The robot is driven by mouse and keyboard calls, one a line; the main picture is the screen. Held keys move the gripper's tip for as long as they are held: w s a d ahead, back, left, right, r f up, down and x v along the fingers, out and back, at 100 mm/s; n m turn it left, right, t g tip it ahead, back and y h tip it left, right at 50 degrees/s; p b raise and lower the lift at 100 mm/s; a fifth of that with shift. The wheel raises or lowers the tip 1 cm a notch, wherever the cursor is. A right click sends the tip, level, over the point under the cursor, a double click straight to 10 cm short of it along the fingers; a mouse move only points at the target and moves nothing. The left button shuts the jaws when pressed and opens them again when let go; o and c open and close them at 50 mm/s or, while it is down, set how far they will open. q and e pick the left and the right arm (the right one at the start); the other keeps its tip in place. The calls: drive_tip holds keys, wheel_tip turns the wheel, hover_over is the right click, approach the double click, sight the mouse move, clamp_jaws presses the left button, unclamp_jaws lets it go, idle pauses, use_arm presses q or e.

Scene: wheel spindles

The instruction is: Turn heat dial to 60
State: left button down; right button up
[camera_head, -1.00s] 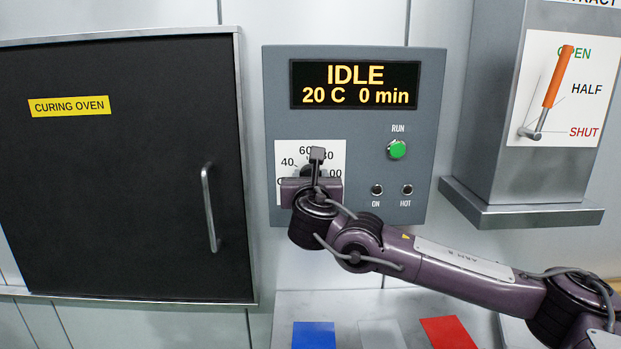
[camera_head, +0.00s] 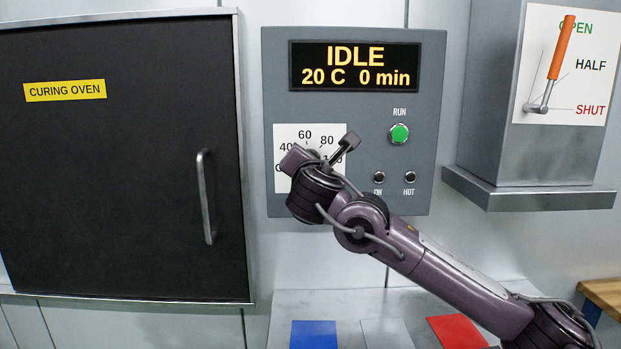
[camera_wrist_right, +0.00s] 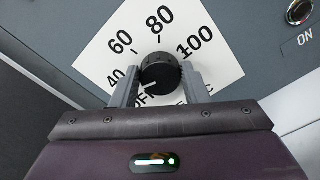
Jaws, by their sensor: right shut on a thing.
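The heat dial is a round black knob (camera_wrist_right: 160,73) on a white scale card (camera_head: 284,134) marked OFF, 40, 60, 80 and 100. In the right wrist view a small pale mark on the knob's lower left faces the OFF side. My right gripper (camera_wrist_right: 160,82) is shut on the knob, one finger on each side. In the head view my right wrist hides most of the knob and part of the card. The display (camera_head: 355,66) above reads IDLE, 20 C, 0 min. My left gripper is not in view.
A green RUN button (camera_head: 399,133) and two small ON and HOT lamps are right of the dial. The closed curing oven door (camera_head: 120,200) is at left. A lever with an orange handle (camera_head: 561,48) is at upper right. Blue and red patches lie on the surface below.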

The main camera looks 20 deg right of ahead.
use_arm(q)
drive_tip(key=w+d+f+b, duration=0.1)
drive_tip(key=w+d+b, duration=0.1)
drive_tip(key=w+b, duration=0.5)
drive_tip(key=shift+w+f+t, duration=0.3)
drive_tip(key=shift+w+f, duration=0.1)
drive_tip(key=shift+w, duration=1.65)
use_arm(e)
drive_tip(key=shift+f+m, duration=0.2)
drive_tip(key=shift+m, duration=2.95)
drive_tip(key=shift+f+m, duration=0.15)
drive_tip(key=shift+m, duration=3)
drive_tip(key=o, duration=0.7)
drive_tip(key=shift+o, duration=1.3)
drive_tip(key=shift+d+r, duration=0.1)
use_arm(q)
drive_tip(key=shift+b, duration=0.3)
use_arm(e)
drive_tip(key=shift+s, duration=0.15)
